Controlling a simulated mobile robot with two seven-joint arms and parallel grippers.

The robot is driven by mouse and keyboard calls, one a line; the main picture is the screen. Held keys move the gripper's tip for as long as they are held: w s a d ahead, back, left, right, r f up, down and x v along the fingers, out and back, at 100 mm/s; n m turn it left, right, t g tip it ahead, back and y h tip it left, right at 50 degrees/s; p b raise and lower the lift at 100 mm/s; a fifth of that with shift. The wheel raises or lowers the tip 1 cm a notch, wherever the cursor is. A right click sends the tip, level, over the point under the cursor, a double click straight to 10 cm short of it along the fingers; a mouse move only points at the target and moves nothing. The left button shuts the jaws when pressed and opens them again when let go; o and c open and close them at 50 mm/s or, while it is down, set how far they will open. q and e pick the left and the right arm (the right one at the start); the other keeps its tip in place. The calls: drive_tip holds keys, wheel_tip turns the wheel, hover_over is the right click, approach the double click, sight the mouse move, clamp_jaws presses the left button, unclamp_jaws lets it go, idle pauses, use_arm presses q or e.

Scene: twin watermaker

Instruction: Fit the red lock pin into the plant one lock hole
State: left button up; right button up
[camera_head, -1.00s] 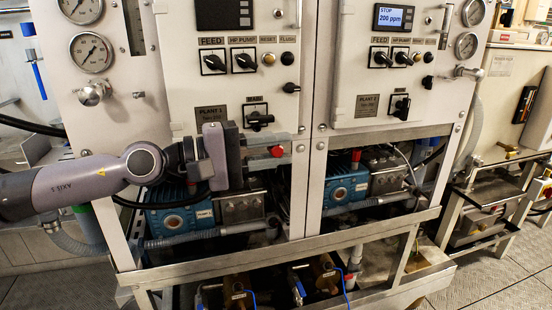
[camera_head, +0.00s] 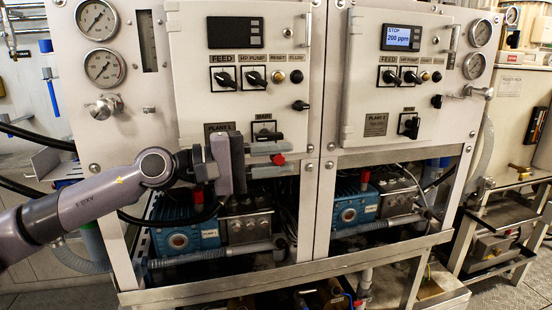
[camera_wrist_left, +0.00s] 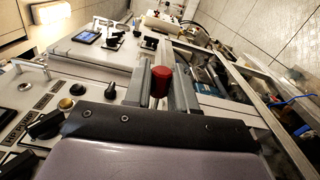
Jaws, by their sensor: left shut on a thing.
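The pin is below and slightly right of the plant one main switch (camera_head: 265,134). In the left wrist view the red pin (camera_wrist_left: 161,80) sits between the two grey fingers (camera_wrist_left: 164,90). Its shank is hidden. I cannot make out the plant one lock hole. My right gripper is not in view.
The plant two panel (camera_head: 395,80) with its lit display stands to the right. Blue pumps (camera_head: 188,235) sit in the open bay below, behind my left arm. A metal frame rail (camera_head: 290,273) runs across the front. Gauges and a valve are at upper left.

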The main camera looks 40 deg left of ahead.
use_arm(q)
drive_tip(key=shift+b, duration=0.9)
idle(1.2)
drive_tip(key=shift+w+a+f+b, duration=0.2)
drive_tip(key=shift+w+a+b, duration=0.3)
drive_tip(key=shift+w+a, duration=0.95)
idle(0.5)
drive_tip(key=o, duration=1)
drive_tip(key=shift+s+a, duration=0.1)
drive_tip(key=shift+s, duration=0.05)
drive_tip(key=shift+b+v, duration=2.85)
drive_tip(key=shift+v, duration=0.7)
